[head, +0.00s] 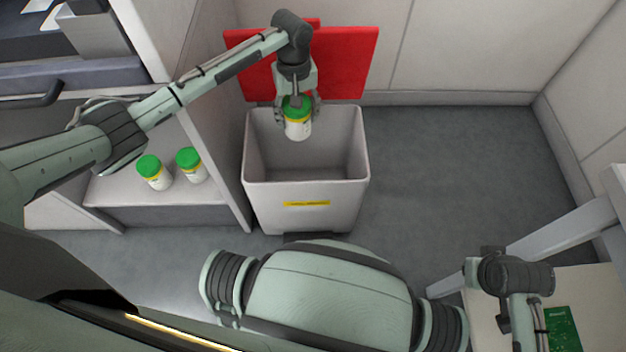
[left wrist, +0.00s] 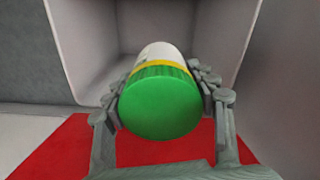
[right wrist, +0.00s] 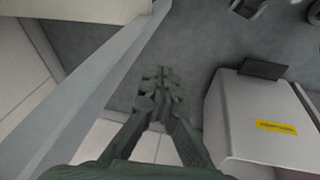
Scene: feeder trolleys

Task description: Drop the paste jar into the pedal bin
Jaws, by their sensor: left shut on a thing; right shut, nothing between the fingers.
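The paste jar (head: 298,124) is white with a yellow band and a green lid. My left gripper (head: 297,108) is shut on it and holds it upright over the open mouth of the pedal bin (head: 305,212). In the left wrist view the green lid of the jar (left wrist: 160,103) faces the camera between the fingers, with the bin's inside beyond it. The bin is a light grey box with a yellow label; its red lid (head: 350,62) stands open at the back. My right gripper (right wrist: 158,92) is shut and empty, apart from the bin (right wrist: 255,120) in the right wrist view.
Two similar green-lidded jars (head: 154,172) (head: 191,165) stand on a low shelf (head: 120,195) left of the bin. A panel separates shelf and bin. A white table (head: 595,300) with a green circuit board (head: 562,328) is at the right. The floor right of the bin is clear.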

